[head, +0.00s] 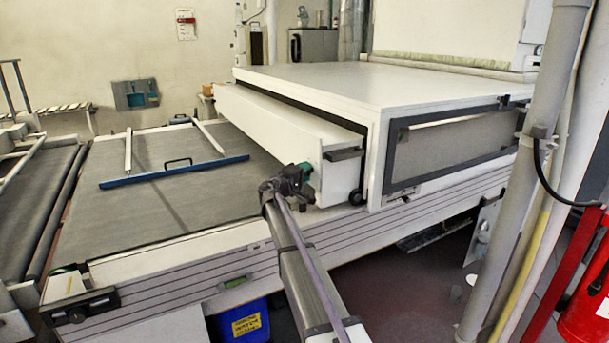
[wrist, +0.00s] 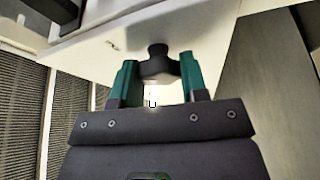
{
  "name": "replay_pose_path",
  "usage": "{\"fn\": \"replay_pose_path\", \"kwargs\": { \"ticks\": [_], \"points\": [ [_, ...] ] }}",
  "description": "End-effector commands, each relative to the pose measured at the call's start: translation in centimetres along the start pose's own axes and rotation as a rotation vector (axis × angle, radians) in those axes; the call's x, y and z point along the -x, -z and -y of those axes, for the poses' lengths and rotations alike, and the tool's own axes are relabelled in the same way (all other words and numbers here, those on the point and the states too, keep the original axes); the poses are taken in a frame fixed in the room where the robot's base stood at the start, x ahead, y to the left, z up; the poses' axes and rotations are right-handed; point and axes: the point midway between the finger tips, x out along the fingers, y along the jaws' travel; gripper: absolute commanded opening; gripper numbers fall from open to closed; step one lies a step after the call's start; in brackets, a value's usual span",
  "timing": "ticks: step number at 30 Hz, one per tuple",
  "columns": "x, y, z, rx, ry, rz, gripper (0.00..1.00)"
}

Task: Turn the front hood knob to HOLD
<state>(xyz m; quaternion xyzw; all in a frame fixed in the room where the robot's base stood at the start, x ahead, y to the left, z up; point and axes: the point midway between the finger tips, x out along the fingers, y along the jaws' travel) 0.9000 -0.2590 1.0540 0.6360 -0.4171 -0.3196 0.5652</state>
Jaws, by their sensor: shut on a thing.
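The hood is a long white box (head: 340,178) beside the grey belt in the head view. Its dark front knob (wrist: 158,62) stands out from a white face in the wrist view, between the two teal fingers. My gripper (head: 303,172) is at the near end of this box in the head view and hides the knob there. In the wrist view my gripper (wrist: 157,72) is shut on the knob, one finger on each side. A small dark mark (wrist: 115,43) shows on the white face left of the knob. I cannot read any HOLD label or the knob's setting.
A larger white housing (head: 400,90) stands behind the box. A dark bracket (head: 346,154) and a round black part (head: 357,197) are just right of my gripper. A blue-edged frame (head: 175,172) lies on the belt (head: 130,205). A grey pole (head: 530,160) stands at right.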

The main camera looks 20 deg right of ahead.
Motion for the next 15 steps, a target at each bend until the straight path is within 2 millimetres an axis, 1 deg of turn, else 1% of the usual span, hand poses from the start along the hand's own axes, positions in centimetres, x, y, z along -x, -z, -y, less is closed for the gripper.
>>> {"fn": "replay_pose_path", "kwargs": {
  "ticks": [10, 11, 15],
  "points": [
    [0.05, -0.10, 0.04, -0.005, 0.000, 0.002, 0.17],
    [0.05, -0.10, 0.04, -0.005, 0.000, 0.002, 0.41],
    [0.04, -0.07, 0.03, -0.004, 0.000, 0.001, 0.55]
  ]
}}
